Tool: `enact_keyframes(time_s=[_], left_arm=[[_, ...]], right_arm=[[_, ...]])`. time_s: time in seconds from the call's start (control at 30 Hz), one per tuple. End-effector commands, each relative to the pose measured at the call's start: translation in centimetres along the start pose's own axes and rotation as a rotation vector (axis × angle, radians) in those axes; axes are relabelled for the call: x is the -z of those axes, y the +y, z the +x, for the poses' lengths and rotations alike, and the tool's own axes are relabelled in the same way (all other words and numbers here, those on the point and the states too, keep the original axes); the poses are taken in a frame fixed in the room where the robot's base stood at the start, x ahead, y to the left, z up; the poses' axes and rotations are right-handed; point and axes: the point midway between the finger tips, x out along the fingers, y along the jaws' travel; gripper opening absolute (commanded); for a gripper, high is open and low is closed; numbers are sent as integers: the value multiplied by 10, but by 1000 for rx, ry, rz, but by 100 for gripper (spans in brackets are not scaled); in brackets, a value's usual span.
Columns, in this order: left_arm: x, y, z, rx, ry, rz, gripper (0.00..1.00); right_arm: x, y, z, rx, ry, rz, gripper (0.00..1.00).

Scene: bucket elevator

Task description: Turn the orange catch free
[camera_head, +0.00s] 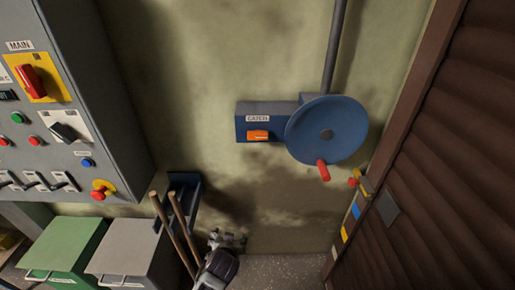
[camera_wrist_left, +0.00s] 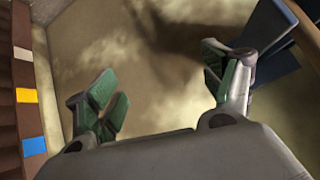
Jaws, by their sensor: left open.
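The orange catch (camera_head: 258,135) is a small block on the face of a blue housing (camera_head: 282,108) labelled CATCH, mounted on the wall. A blue round wheel (camera_head: 327,130) with a red handle (camera_head: 323,170) sits at the housing's right end and partly covers it. My left gripper (camera_head: 228,239) is at the bottom middle of the head view, well below the catch and apart from it. In the left wrist view the green-padded fingers (camera_wrist_left: 166,88) are spread and empty, with bare wall between them. The catch is not recognisable in that view. My right gripper is not in view.
A grey control panel (camera_head: 105,125) stands at left. A blue holder (camera_head: 187,205) with wooden handles (camera_head: 178,225) is just left of my left gripper. A brown ribbed shutter (camera_head: 440,170) is at right. The wall between gripper and catch is clear.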

Motion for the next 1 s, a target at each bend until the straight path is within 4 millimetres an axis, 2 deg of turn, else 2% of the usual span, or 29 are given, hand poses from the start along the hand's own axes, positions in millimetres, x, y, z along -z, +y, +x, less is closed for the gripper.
enact_keyframes(time_s=[0.03,0.2,0.27,0.4,0.5,0.6,0.7,0.8,1.0], left_arm=[[30,5,-13,8,63,-9,82],[118,19,-65,36,270,-54,82],[147,23,-87,41,345,-75,82],[207,31,-144,46,518,-131,82],[239,33,-183,45,624,-170,82],[260,34,-212,41,702,-202,82],[271,34,-230,38,747,-222,82],[275,34,-237,37,765,-229,82],[275,34,-237,37,765,-229,82]], right_arm=[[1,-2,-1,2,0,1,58],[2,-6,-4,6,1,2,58],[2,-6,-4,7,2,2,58],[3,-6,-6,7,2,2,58],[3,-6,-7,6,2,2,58],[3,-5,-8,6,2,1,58],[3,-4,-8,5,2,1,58],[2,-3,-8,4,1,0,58],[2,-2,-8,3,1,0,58]])
